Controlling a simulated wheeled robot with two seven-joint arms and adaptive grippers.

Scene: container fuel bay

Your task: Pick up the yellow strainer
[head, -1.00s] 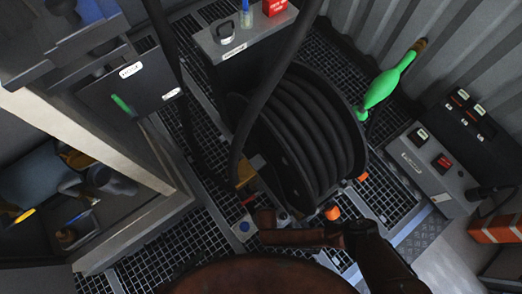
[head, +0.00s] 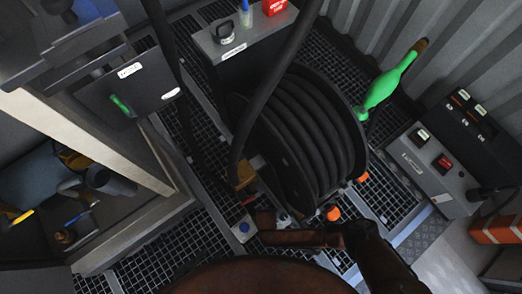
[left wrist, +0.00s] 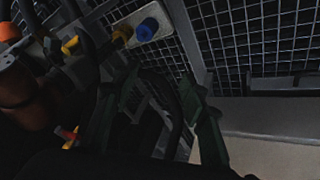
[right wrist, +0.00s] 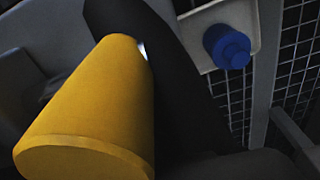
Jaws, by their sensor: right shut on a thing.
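The yellow strainer (right wrist: 85,110) fills the left of the right wrist view as a plain yellow cylinder, tilted, its wide end toward the camera. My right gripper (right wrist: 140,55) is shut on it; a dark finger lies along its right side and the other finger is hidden. In the head view the grippers are dark and hard to make out.
A black hose reel (head: 310,130) stands on the grating, with a green nozzle (head: 385,85) to its right. A grey control box (head: 433,170) stands at the right. A shelf cabinet (head: 130,220) is at the left. A thick black hose crosses above the reel.

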